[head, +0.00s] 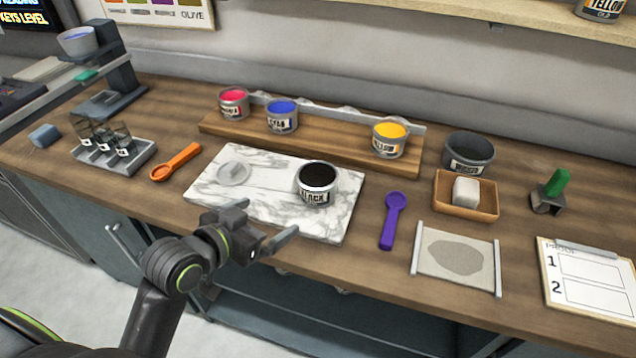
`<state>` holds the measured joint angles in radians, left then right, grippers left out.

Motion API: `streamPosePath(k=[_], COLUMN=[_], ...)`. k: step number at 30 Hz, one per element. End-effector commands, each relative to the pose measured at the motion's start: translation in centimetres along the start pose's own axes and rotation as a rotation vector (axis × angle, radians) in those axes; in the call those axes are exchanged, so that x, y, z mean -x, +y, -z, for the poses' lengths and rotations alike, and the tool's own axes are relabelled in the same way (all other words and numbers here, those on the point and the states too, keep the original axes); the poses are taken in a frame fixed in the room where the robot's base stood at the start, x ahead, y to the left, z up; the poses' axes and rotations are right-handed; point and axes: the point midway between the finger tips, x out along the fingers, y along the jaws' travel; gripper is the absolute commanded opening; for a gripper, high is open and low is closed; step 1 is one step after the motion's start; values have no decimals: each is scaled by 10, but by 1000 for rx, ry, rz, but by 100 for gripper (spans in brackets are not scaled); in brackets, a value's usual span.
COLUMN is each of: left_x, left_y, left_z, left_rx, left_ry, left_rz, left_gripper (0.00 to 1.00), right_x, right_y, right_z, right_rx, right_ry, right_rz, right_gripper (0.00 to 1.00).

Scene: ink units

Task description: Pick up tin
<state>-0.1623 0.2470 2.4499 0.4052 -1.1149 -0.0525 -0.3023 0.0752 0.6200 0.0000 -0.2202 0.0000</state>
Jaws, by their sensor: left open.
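A tin labelled black (316,184), full of black ink, stands upright on the right part of the white marble slab (215,195). Three more open tins stand on the wooden riser behind: a red one (233,103), a blue one (282,116) and a yellow one (389,139). My left gripper (268,224) is open and empty. In the picture it shows at the slab's front edge, below and left of the black tin, apart from it. My right gripper is not in view.
An orange scoop (175,162) lies left of the slab, a purple scoop (393,220) right of it. A glass muller (234,173) is on the slab. A dark pot (468,151), wooden tray (450,206) and clipboard (590,281) stand right. A rack (125,161) holds small glasses left.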

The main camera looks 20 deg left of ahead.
Motion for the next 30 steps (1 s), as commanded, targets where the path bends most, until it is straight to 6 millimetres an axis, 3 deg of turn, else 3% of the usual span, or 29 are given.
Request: streamPosePath(k=[4,21,30], left_x=[-14,-111,-128], left_y=[2,3,3], left_z=[11,13,13], left_rx=[-1,-3,-2], left_ry=[32,28,29], left_rz=[-14,-13,-12], left_gripper=[100,100,100], right_x=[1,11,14], right_y=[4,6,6], right_z=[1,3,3], right_rx=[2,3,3], right_ry=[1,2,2], right_rz=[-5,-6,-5], right_gripper=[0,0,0])
